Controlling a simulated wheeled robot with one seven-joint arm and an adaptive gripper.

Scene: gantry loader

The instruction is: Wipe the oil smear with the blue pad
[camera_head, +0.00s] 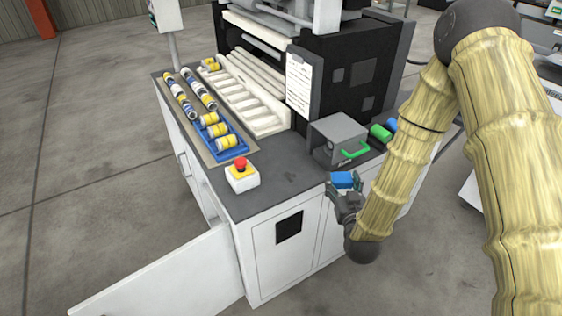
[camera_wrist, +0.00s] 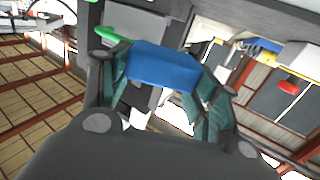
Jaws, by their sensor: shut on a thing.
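The blue pad (camera_head: 342,180) is held between the fingers of my gripper (camera_head: 344,190), close to the front edge of the dark counter top at the right. In the wrist view the blue pad (camera_wrist: 160,66) spans between the two fingers of my gripper (camera_wrist: 160,75), which is shut on it. I cannot tell whether the pad touches the counter. I can make out no oil smear in either view; my arm and the grey box may hide part of the top.
A grey box with a green handle (camera_head: 338,138) stands behind the pad, with a green cylinder (camera_head: 380,132) beside it. A red-topped emergency button box (camera_head: 242,175) stands to the left. A blue tray (camera_head: 231,154) holds yellow-banded cylinders. Dark counter top (camera_head: 283,185) lies bare between.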

